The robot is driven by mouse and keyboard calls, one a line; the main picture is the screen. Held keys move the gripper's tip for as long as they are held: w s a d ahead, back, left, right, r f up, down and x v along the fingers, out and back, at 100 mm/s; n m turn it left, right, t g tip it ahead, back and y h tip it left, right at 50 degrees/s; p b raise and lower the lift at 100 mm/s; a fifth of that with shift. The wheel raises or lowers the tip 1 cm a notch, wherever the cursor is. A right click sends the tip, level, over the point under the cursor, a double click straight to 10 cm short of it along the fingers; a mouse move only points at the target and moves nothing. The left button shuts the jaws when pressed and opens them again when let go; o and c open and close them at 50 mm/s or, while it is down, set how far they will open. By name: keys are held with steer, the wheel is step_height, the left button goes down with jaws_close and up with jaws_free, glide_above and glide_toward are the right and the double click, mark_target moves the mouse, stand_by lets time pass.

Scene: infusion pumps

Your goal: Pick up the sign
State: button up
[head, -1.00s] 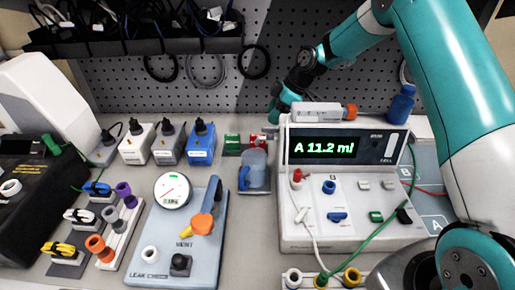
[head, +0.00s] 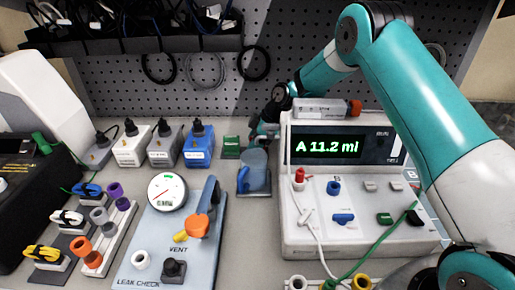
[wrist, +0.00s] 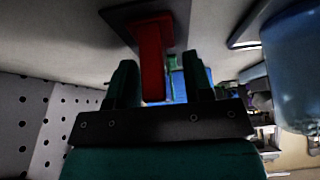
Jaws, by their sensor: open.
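In the wrist view a red upright piece (wrist: 152,62), seemingly a small sign on a dark base (wrist: 122,17), lies between the two fingers of my gripper (wrist: 161,82). The fingers are spread, with a gap visible on its right side. Whether the left finger touches it I cannot tell. In the head view my gripper (head: 262,134) is at the back of the bench, left of the pump's display, and hides the red piece. A green sign (head: 230,146) stands just left of my gripper.
The white pump (head: 345,190) with its lit display stands right of my gripper. A blue cup-like container (head: 254,170) is just in front of it; its side also shows in the wrist view (wrist: 300,70). The pegboard (head: 205,95) rises close behind.

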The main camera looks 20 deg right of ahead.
jaws_close()
steer(key=shift+r, duration=0.15)
